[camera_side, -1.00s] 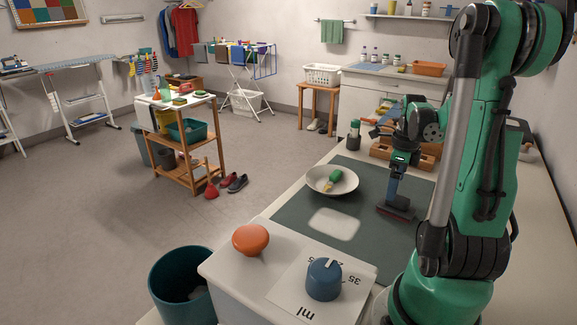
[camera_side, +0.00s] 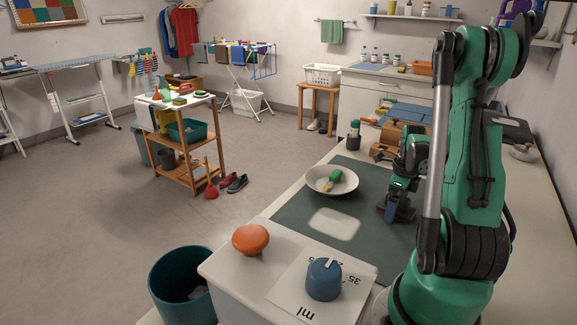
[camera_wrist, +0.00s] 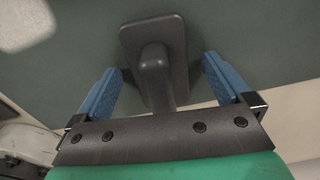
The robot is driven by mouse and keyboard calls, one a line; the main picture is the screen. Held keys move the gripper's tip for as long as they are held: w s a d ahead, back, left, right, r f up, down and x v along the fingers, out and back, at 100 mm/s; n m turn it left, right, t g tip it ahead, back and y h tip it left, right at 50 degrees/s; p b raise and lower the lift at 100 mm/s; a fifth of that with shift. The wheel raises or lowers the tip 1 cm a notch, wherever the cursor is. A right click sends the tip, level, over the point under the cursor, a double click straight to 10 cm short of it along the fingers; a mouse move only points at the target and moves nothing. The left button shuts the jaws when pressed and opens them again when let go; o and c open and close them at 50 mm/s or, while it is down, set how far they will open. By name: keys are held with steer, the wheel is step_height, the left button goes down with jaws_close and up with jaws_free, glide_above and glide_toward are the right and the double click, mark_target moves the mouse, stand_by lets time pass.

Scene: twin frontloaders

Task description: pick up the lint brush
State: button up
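The lint brush (camera_wrist: 157,40) is dark grey, with a flat rounded-rectangular head and a handle. It lies on the dark green mat (camera_side: 296,211). In the wrist view its handle is between the two blue fingers of my gripper (camera_wrist: 163,70), with a gap on each side. The gripper is open and low over the brush. In the side view my gripper (camera_side: 392,212) is down at the mat's right part and hides most of the brush. The handle's near end is hidden by the gripper body in the wrist view.
A pale bowl (camera_side: 318,186) holding a green-handled brush (camera_side: 334,178) stands left of my gripper. A wooden organiser (camera_side: 384,150) and a dark cup (camera_side: 353,140) stand behind.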

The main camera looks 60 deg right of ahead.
steer(key=c, duration=1.2)
step_height(320, 180, up, 20)
steer(key=shift+r, duration=0.1)
